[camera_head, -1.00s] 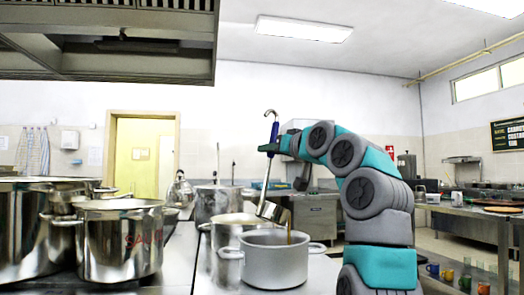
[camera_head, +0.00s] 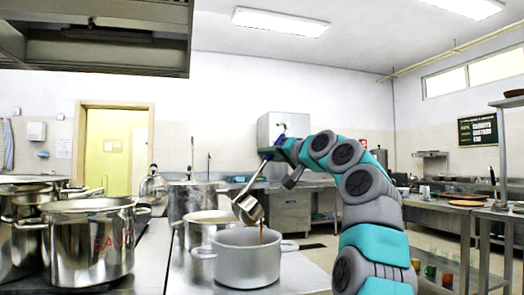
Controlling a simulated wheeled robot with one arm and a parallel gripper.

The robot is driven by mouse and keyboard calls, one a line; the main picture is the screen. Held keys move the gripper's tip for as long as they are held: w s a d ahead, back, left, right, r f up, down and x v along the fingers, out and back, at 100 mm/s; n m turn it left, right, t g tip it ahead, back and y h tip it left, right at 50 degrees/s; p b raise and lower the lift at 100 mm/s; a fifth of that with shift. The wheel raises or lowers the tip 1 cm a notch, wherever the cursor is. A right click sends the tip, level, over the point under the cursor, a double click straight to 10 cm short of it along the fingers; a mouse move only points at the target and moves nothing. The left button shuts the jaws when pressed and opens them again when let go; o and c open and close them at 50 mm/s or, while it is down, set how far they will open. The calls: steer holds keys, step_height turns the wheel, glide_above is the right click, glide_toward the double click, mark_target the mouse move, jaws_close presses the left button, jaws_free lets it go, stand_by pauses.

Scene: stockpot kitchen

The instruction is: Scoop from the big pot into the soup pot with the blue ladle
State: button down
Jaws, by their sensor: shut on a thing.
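My gripper (camera_head: 272,152) is shut on the blue handle of the ladle (camera_head: 248,209). The ladle's steel bowl hangs tilted low and to the left of the gripper, just above a light grey two-handled pot (camera_head: 248,266). Brown liquid (camera_head: 262,234) runs from the bowl down toward the inside of this pot. A second pot (camera_head: 207,235) with pale contents stands right behind it, and a taller steel pot (camera_head: 190,203) stands farther back. I cannot tell for sure which pot is the big one. The liquid level in the grey pot is hidden.
Large shiny steel pots stand at the left, the nearest with red lettering (camera_head: 90,255). A kettle (camera_head: 152,188) stands behind. A dark hood (camera_head: 95,40) hangs at upper left. A side counter (camera_head: 450,203) runs along the right, with mugs (camera_head: 431,271) below.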

steer(key=w+d+f+m+p, duration=0.4)
steer(key=w+d+f+m, duration=0.3)
steer(key=d+f+m, duration=0.2)
steer(key=shift+d+f+m, duration=0.25)
steer(key=shift+f+m, duration=0.95)
steer(key=shift+f, duration=0.25)
stand_by(2.2)
